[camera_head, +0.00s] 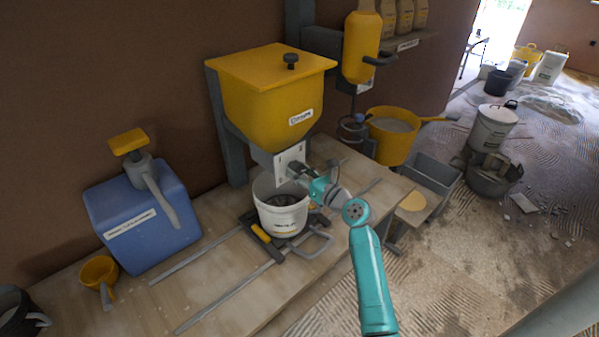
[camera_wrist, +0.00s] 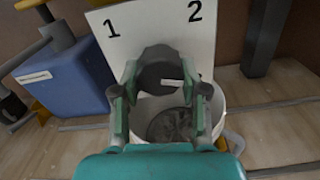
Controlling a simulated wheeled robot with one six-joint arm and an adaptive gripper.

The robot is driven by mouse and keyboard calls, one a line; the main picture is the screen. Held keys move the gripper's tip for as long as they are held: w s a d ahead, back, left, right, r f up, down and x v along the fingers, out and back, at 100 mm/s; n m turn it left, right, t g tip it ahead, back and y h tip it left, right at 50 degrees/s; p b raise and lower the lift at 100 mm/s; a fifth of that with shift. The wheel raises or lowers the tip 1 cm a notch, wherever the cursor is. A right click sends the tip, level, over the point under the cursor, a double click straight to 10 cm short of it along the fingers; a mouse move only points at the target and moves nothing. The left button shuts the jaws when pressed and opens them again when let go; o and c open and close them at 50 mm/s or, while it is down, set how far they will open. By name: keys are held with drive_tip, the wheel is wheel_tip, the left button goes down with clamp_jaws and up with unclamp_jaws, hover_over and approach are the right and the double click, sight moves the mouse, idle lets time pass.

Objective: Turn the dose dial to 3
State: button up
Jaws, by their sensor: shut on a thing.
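The dose dial (camera_wrist: 160,66) is a dark round knob with a short white mark that lies near its right side in the wrist view. It sits on a white plate (camera_wrist: 150,28) printed with 1 at upper left and 2 at upper right; no 3 is visible. The plate also shows in the head view (camera_head: 284,158), on the front of the yellow hopper (camera_head: 270,105). My gripper (camera_wrist: 162,92) is shut on the dial, one finger on each side.
A white bucket (camera_head: 281,214) with grey contents stands under the hopper, close below my gripper. A blue canister (camera_head: 145,222) with a yellow-topped pump stands left on the wooden bench (camera_head: 215,272). A yellow bucket (camera_head: 391,150) is to the right.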

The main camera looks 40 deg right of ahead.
drive_tip(key=m, duration=0.5)
drive_tip(key=shift+a+f, duration=0.1)
drive_tip(key=shift+a, duration=0.05)
idle(0.4)
drive_tip(key=o, duration=1.1)
drive_tip(key=shift+o, duration=0.2)
drive_tip(key=s, duration=1.2)
drive_tip(key=shift+d, duration=0.2)
